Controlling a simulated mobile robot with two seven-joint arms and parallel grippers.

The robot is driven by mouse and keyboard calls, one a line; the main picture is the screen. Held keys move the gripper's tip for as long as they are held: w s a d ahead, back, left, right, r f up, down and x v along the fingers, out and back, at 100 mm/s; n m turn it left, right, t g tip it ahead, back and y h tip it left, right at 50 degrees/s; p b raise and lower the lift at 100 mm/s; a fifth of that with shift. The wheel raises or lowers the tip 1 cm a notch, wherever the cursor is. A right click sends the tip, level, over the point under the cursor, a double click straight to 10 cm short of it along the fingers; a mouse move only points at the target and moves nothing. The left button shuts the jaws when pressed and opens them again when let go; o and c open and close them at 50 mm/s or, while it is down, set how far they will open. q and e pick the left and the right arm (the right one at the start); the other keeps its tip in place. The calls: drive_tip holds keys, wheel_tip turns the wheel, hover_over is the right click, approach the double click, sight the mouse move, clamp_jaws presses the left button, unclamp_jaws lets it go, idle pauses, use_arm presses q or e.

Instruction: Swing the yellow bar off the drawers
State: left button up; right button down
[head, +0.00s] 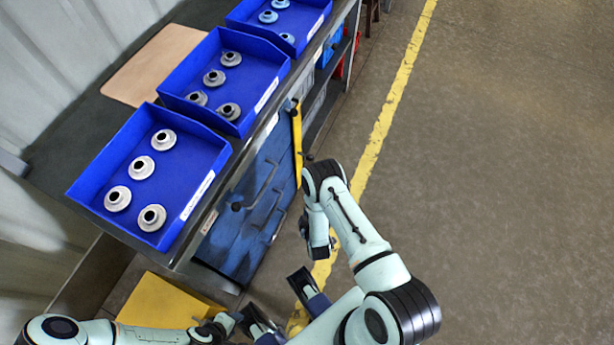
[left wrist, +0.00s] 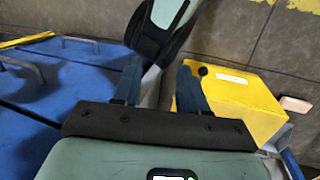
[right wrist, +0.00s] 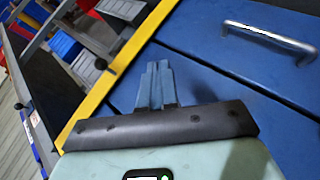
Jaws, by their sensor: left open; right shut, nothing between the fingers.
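The yellow bar (head: 297,140) lies along the far end of the blue drawers (head: 235,235) in the head view, with a black knob beside it. In the right wrist view the bar (right wrist: 95,105) runs diagonally along the left edge of the blue drawer fronts (right wrist: 215,75). My right gripper (right wrist: 157,85) is shut and empty, its fingers over the drawer fronts beside the bar; contact cannot be told. In the head view my right arm hides those fingers. My left gripper (left wrist: 162,88) is open and empty, low in front of the cabinet; a bar piece (left wrist: 25,40) shows at upper left.
Blue trays (head: 185,170) with grey ring-shaped parts stand on the bench top. Metal handles (right wrist: 270,37) stick out from the drawers. Floor to the right is clear.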

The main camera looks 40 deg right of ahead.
sight(306, 157)
use_arm(q)
drive_tip(key=w+a+f+t+b, duration=0.1)
drive_tip(key=w+f+b, duration=0.2)
drive_tip(key=f, duration=0.3)
drive_tip(key=shift+f+b, duration=0.2)
drive_tip(key=shift+b, duration=0.7)
use_arm(e)
drive_tip(key=w+n+t+h, duration=0.1)
drive_tip(key=n+t, duration=0.1)
drive_tip(key=w+d+n+t+h, duration=0.1)
drive_tip(key=n+t, duration=0.2)
drive_tip(key=w+n+t+h, duration=0.1)
drive_tip(key=n+t+h, duration=0.1)
drive_tip(key=n, duration=0.1)
drive_tip(key=shift+w+d+f+t, duration=0.25)
drive_tip(key=shift+w+d+t, duration=0.05)
drive_tip(key=shift+w+d, duration=0.1)
use_arm(q)
drive_tip(key=shift+w+f, duration=0.1)
